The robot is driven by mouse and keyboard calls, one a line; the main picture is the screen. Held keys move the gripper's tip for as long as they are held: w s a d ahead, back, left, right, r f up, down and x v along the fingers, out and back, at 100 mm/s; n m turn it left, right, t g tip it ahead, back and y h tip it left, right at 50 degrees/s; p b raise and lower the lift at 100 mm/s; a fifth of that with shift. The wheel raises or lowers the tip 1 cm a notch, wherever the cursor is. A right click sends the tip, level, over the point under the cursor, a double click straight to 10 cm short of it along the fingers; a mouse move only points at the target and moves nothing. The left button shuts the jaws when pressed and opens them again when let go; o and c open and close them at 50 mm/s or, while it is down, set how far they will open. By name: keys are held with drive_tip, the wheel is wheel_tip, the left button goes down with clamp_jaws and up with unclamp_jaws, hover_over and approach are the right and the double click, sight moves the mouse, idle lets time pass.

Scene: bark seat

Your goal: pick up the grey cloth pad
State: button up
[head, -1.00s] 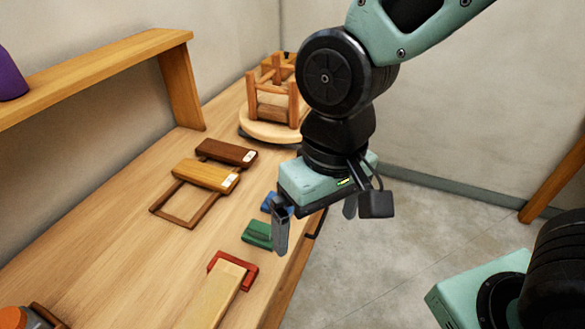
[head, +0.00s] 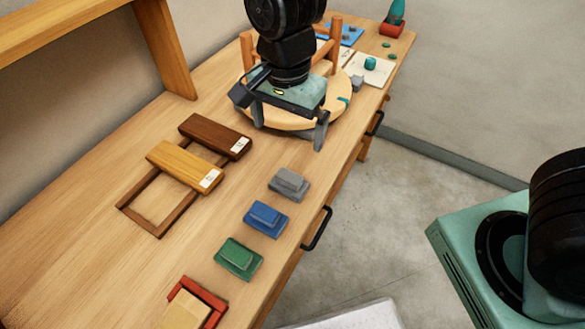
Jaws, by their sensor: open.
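A grey block-shaped pad (head: 289,184) lies on the bench near its front edge, in a row with blue and green ones. A smaller grey piece (head: 357,83) sits farther back, by the right rim of the round turntable. I cannot tell from the picture which of the two is cloth. My gripper (head: 289,128) is open and empty, pointing down over the near edge of the turntable. It is apart from both grey things, behind the grey block and to the left of the smaller piece.
The blue block (head: 265,219) and green block (head: 238,258) lie nearer. A wooden stool frame (head: 335,40) stands on the turntable (head: 270,121). Brown (head: 214,135) and yellow (head: 184,167) bars rest on a wooden frame (head: 157,232). A shelf post (head: 165,50) stands left.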

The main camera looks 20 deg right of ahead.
drive_tip(key=p, duration=0.2)
approach(289, 176)
wheel_tip(289, 176, down, 6)
drive_tip(key=shift+f+p, duration=0.7)
drive_tip(key=shift+f, duration=1.9)
drive_tip(key=c, duration=1)
